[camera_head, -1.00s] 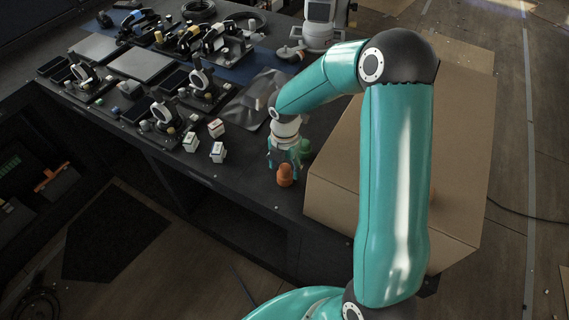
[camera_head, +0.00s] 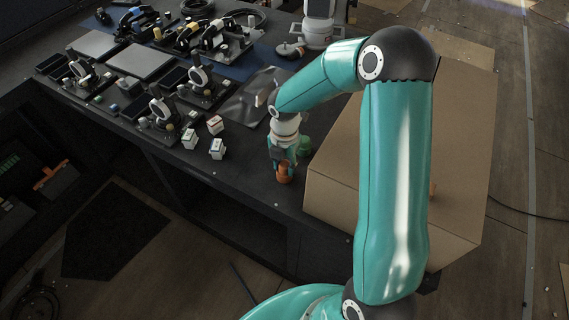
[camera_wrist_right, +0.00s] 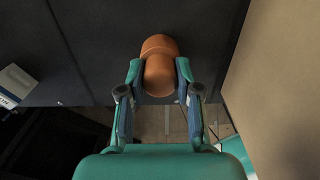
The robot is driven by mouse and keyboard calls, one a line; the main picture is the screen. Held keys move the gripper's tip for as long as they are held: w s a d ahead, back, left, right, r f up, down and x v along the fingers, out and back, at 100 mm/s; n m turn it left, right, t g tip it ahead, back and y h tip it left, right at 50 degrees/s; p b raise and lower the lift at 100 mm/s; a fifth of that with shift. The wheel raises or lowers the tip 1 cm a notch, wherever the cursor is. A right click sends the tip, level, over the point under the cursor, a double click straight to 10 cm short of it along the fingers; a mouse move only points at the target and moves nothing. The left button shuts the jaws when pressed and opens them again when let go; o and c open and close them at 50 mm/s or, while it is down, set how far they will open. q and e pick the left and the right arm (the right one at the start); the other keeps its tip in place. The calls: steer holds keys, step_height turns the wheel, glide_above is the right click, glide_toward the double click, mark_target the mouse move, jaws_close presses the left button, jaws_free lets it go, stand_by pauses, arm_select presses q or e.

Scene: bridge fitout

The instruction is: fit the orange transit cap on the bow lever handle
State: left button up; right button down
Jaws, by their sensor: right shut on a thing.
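The orange transit cap (camera_head: 284,172) stands near the front edge of the dark table. My right gripper (camera_head: 281,160) is shut on it. In the right wrist view the orange cap (camera_wrist_right: 159,65) sits between the two fingertips of my right gripper (camera_wrist_right: 159,76), one finger on each side. In the head view, lever units with upright handles (camera_head: 160,110) stand at the left on the table. I cannot tell which of them is the bow lever. My left gripper is not in view.
A large cardboard box (camera_head: 335,190) is close on the right. Several small white boxes (camera_head: 216,149) stand to the left. A clear plastic bag (camera_head: 252,98) lies behind.

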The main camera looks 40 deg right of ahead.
steer(key=shift+r+p, duration=2.8)
steer(key=shift+r, duration=0.75)
steer(key=shift+a, duration=0.1)
steer(key=w+a+f+m+b, duration=0.1)
steer(key=w+a+m, duration=0.2)
steer(key=a+m, duration=0.5)
steer(key=w+a+f+m, duration=0.1)
steer(key=w+a+m, duration=0.3)
steer(key=a+m, duration=0.4)
steer(key=m, duration=0.5)
steer(key=shift+a+b, duration=0.2)
steer(key=shift+b, duration=0.2)
steer(key=shift+f, duration=0.1)
